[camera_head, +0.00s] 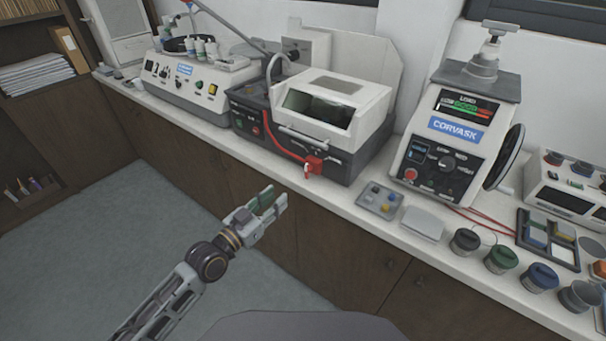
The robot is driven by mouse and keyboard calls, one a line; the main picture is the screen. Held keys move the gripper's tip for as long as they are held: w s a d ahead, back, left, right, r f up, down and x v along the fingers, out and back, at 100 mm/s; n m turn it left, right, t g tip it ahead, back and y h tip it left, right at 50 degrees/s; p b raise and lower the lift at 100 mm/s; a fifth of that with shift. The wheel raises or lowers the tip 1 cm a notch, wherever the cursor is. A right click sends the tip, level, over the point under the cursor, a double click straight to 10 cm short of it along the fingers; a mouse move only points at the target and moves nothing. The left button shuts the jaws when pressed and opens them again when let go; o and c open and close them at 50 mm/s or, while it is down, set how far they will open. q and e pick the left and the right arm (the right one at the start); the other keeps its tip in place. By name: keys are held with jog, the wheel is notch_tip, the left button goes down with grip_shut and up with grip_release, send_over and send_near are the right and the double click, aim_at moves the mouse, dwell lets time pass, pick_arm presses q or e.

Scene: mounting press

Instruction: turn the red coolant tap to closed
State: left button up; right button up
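The red coolant tap (313,165) sits low on the front of the white and dark-grey machine with a window hood (335,105), near its right end. A red hose (275,143) runs from it up along the machine's front to the left. The tap is too small to read its lever position. My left gripper (277,197) is in front of the counter, below and left of the tap, clear of it. Its two fingers look apart, with green on the inner side, and nothing is between them. My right gripper is not in view.
The counter (342,206) has a narrow bare front edge below the tap. A cream machine (185,85) stands left. Open floor lies left.

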aim_at(306, 170)
pick_arm(q)
jog(key=shift+w, duration=0.1)
jog(key=shift+x, duration=6.85)
grip_shut()
